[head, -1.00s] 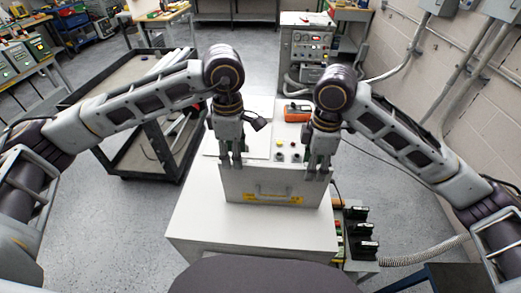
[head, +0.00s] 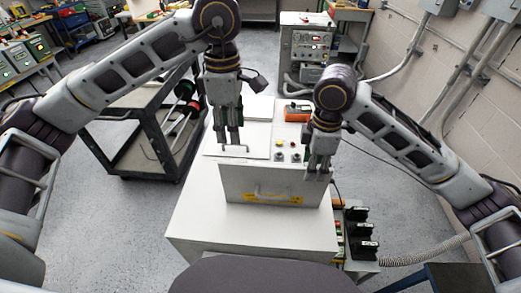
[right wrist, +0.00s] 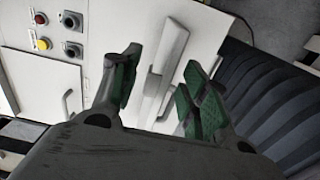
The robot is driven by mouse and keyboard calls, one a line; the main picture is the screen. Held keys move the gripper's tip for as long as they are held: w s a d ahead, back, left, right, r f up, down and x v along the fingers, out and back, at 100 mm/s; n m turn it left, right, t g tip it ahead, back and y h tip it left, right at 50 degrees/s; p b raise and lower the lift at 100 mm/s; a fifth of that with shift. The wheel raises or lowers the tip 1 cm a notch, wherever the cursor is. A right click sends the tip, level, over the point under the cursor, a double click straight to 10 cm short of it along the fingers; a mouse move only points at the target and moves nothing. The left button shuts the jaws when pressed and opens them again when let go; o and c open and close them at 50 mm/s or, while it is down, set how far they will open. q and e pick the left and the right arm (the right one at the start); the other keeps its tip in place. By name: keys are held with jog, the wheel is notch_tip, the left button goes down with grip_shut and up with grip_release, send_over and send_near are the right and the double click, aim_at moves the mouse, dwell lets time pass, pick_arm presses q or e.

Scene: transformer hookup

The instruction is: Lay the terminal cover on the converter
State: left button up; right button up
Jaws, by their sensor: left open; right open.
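My right gripper (head: 318,168) is open at the right end of the panel's top edge; contact is unclear. My left gripper (head: 234,143) is open and empty, just above a small handle on a flat white plate (head: 258,138) on top.
Black connectors (head: 362,232) stand at the lower right. A dark cart (head: 125,160) is at the left and an instrument rack (head: 305,45) behind. Floor is free between them.

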jog(key=shift+r, duration=0.15)
notch_tip(320, 180, up, 12)
dwell(1.5)
